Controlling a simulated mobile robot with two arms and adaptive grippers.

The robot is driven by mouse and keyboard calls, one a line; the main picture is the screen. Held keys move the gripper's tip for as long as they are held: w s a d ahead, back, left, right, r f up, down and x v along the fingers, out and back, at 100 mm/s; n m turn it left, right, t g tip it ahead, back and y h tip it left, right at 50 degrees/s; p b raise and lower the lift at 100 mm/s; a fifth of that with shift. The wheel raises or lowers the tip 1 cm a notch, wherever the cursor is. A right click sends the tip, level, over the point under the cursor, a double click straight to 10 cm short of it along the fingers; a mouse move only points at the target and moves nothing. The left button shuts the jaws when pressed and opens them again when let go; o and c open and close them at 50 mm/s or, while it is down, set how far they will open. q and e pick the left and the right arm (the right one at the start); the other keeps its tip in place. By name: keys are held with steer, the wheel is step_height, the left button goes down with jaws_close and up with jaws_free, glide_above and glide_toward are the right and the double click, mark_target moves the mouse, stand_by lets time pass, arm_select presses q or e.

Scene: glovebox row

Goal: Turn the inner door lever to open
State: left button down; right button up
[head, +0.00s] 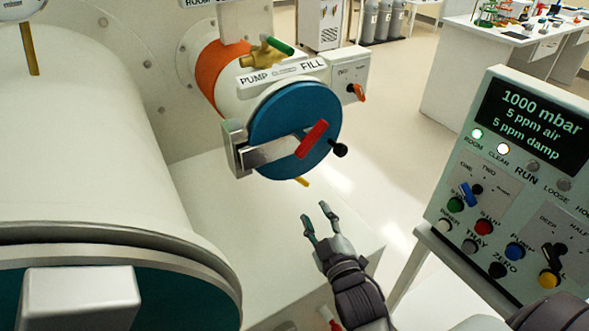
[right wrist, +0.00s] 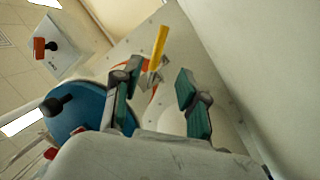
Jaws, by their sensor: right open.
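A small antechamber with an orange band (head: 211,77) sticks out from the glovebox wall. Its round blue door (head: 275,108) looks closed and carries a red lever (head: 311,139) and a black knob (head: 338,149). A yellow lever (head: 302,181) shows its tip below the blue door; the rest is hidden there. My right gripper (head: 317,212) is open and empty, below and slightly right of that tip. In the right wrist view a yellow bar (right wrist: 159,48), seemingly this lever, shows beyond and between the open fingers (right wrist: 160,78), apart from them. My left gripper is out of view.
A large white chamber (head: 95,130) fills the left. A valve with a green handle (head: 280,46) sits above the antechamber, beside a box with an orange knob (head: 356,92). A control panel (head: 510,190) stands at right, reading 1000 mbar. Open floor lies behind.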

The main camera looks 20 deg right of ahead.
mark_target(301, 182)
steer(key=w, duration=0.3)
steer(key=w+p, duration=0.1)
steer(key=w, duration=0.3)
steer(key=w+d+p, duration=0.1)
steer(key=w, duration=0.3)
steer(key=shift+w+d+r, duration=0.1)
steer(key=shift+r, duration=0.1)
steer(key=shift+w, duration=0.4)
steer(key=shift+w+f, duration=0.1)
steer(key=shift+w, duration=0.2)
steer(key=shift+s, duration=0.1)
steer(key=shift+c, duration=0.4)
jaws_close()
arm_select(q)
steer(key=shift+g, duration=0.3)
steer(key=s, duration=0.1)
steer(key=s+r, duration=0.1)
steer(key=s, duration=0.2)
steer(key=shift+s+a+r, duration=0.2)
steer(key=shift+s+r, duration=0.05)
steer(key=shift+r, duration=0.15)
